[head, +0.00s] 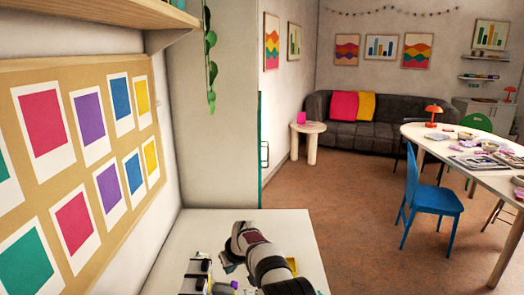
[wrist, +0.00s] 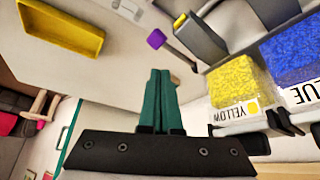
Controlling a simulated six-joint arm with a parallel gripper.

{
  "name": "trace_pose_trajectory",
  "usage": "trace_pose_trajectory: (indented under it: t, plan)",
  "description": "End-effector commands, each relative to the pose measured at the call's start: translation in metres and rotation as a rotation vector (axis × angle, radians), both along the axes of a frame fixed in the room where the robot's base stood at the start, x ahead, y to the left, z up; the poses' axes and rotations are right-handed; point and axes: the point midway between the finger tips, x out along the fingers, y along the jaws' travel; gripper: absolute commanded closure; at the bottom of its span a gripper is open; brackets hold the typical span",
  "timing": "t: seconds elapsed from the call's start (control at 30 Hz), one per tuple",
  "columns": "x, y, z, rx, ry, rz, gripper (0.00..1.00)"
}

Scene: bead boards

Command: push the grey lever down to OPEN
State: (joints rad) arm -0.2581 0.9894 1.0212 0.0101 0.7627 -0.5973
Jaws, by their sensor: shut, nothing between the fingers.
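In the wrist view my gripper (wrist: 161,74) has two green fingers, shut together and empty. Just beyond the fingertips, a thin grey lever shaft (wrist: 182,54) ends in a purple knob (wrist: 156,39). The fingertips look apart from the knob, though depth is hard to judge. A thicker grey part (wrist: 202,42) with a yellow tip (wrist: 180,20) lies beside the shaft. No OPEN marking is readable. In the head view my arm hides the fingers, and a small purple part (head: 234,284) shows beside it.
Yellow beads (wrist: 232,80) and blue beads (wrist: 293,52) fill containers at the right of the wrist view, one labelled YELLOW. A yellow tray (wrist: 60,44) lies on the pale table (wrist: 110,68) at upper left. A wall board (head: 60,190) stands left in the head view.

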Motion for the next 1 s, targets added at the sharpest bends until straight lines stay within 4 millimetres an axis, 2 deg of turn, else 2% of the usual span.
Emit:
trace_pose_trajectory:
  t: [0.5, 0.87, 0.97, 1.0]
  plan:
    - [0.0, 0.0, 0.057, -0.001, -0.002, 0.0, 1.0]
    - [-0.001, -0.002, 0.063, 0.001, 0.003, -0.004, 1.0]
    - [-0.025, -0.021, 0.088, 0.015, 0.048, -0.071, 1.0]
    - [-0.048, -0.037, 0.104, 0.025, 0.087, -0.125, 1.0]
